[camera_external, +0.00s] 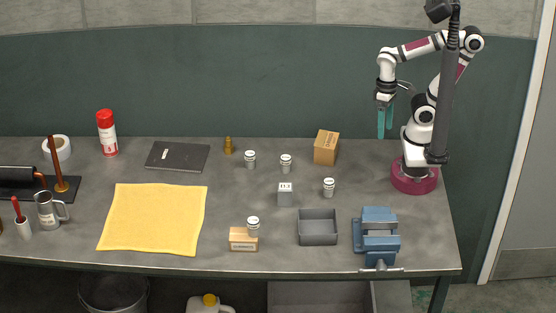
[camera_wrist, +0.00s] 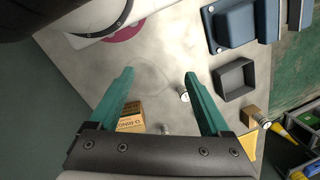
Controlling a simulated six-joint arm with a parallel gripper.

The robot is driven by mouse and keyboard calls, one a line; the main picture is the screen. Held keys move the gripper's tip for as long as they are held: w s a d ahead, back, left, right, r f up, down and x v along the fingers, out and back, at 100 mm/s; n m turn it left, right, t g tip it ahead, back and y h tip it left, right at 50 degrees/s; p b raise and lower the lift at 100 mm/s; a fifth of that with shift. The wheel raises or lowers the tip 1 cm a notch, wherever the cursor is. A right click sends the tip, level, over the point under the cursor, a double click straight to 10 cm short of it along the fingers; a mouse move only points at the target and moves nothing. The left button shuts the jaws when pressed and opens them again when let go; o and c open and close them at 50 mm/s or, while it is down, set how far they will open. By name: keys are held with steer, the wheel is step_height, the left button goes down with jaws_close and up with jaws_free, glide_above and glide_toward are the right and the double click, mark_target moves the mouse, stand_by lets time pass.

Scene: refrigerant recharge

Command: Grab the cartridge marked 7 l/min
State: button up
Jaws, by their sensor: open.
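Several small white cartridges with dark bands stand on the bench: one at the back (camera_external: 250,159), one right of it (camera_external: 286,163), one nearer the middle (camera_external: 328,187), and one on a small tan block (camera_external: 253,223) at the front. Their markings are too small to read, so I cannot tell which says 7 l/min. My gripper (camera_external: 385,123) hangs above the bench's back right, teal fingers pointing down, open and empty. In the wrist view the fingers (camera_wrist: 158,75) are spread apart; one cartridge (camera_wrist: 184,94) shows partly behind the right finger.
A cardboard box (camera_external: 325,148) stands left of my gripper. A yellow cloth (camera_external: 153,220) lies left. The bench between box and vise is mostly clear.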

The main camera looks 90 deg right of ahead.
steer(key=w+d+n+t+h, duration=0.1)
steer(key=w+d+n+t, duration=0.2)
steer(key=w, duration=1.7)
steer(key=n+t, duration=0.2)
glide_toward(252, 153)
steer(key=shift+h, duration=0.4)
steer(key=x, duration=1.1)
steer(key=shift+w+a+f, duration=0.15)
steer(key=shift+a+f, duration=0.15)
steer(key=shift+a, duration=0.05)
jaws_close()
